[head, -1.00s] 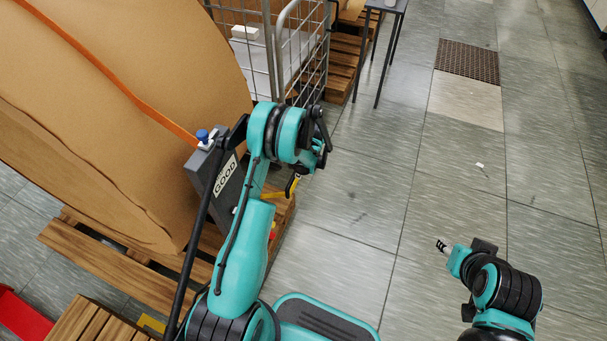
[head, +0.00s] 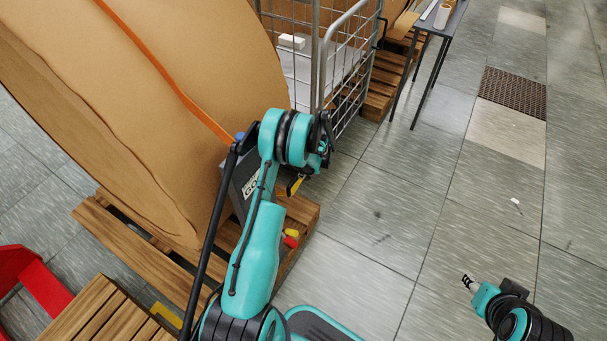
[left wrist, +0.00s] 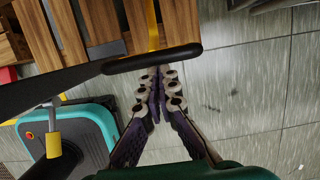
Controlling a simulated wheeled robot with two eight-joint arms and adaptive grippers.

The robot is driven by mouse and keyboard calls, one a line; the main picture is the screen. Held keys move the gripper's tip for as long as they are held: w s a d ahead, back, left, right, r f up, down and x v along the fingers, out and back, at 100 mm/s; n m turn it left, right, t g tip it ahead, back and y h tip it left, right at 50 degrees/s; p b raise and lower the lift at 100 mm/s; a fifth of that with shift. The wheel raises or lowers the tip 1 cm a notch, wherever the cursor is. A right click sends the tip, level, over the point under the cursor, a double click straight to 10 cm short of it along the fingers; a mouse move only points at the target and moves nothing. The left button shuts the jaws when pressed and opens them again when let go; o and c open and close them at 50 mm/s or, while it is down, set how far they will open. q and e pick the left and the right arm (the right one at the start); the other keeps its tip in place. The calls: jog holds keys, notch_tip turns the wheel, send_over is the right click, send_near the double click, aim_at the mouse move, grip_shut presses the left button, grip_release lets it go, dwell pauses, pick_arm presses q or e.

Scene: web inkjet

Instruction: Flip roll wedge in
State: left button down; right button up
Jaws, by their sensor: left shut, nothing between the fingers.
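A large brown paper roll (head: 130,110) with an orange strap stands on a wooden pallet (head: 140,245). A grey box (head: 247,185) with a partly hidden label is beside the roll, mostly behind my left arm. A yellow lever (head: 296,185) with a black end sticks out by it; I cannot tell if this is the wedge. In the left wrist view a yellow strip (left wrist: 153,28) meets a rounded black bar (left wrist: 150,60). My left gripper (left wrist: 160,76) is shut and empty, its tips close under that bar; contact is unclear. My right gripper (head: 468,283) is over open floor.
A wire cage cart (head: 350,75) stands behind the roll, with a small grey table (head: 432,22) to its right. A red object (head: 35,280) and another wooden pallet (head: 95,320) are at lower left.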

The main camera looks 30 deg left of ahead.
pick_arm(q)
jog(key=d+r+p, duration=0.4)
jog(key=d+r, duration=0.2)
jog(key=r, duration=0.4)
jog(key=shift+w+r, duration=0.2)
pick_arm(e)
jog(key=r, duration=0.2)
jog(key=s+r, duration=0.1)
jog(key=r, duration=0.1)
jog(key=shift+r, duration=0.1)
